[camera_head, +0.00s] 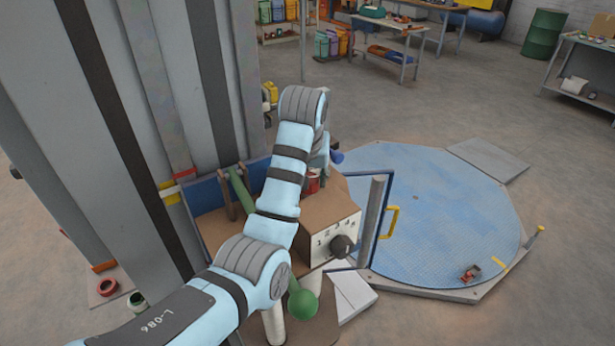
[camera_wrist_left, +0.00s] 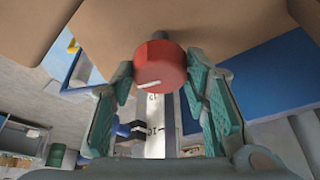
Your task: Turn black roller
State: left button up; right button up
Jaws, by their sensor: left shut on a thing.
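A black round knob (camera_head: 341,246) sits on the numbered front face of a brown box (camera_head: 330,225). It is the only black turning part I can make out, and nothing touches it. A red round knob (camera_wrist_left: 160,67) with a white line is between the green fingers of my left gripper (camera_wrist_left: 160,78), which is shut on it. A bit of red (camera_head: 313,181) shows beside my arm in the head view, where my arm hides most of the left gripper. My right gripper is in neither view.
A green lever with a ball end (camera_head: 302,304) sticks out below my left arm, close to it. A tall grey column (camera_head: 95,130) stands at the left. A blue round platform (camera_head: 445,215) with a yellow handle (camera_head: 390,221) near it lies at the right.

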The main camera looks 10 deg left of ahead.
pick_arm(q)
jog(key=n+y, duration=0.1)
jog(key=n, duration=0.2)
jog(key=n+y, duration=0.1)
jog(key=n, duration=0.2)
jog(key=shift+w+d+r+g, duration=0.1)
jog(key=shift+d+r+g, duration=0.05)
jog(key=shift+g, duration=0.25)
jog(key=n, duration=0.2)
jog(key=n+g+y, duration=0.1)
jog(key=n, duration=0.2)
jog(key=shift+g, duration=0.3)
jog(key=shift+n+y, duration=0.3)
jog(key=shift+n, duration=0.1)
jog(key=o, duration=1.1)
jog(key=shift+d, duration=0.1)
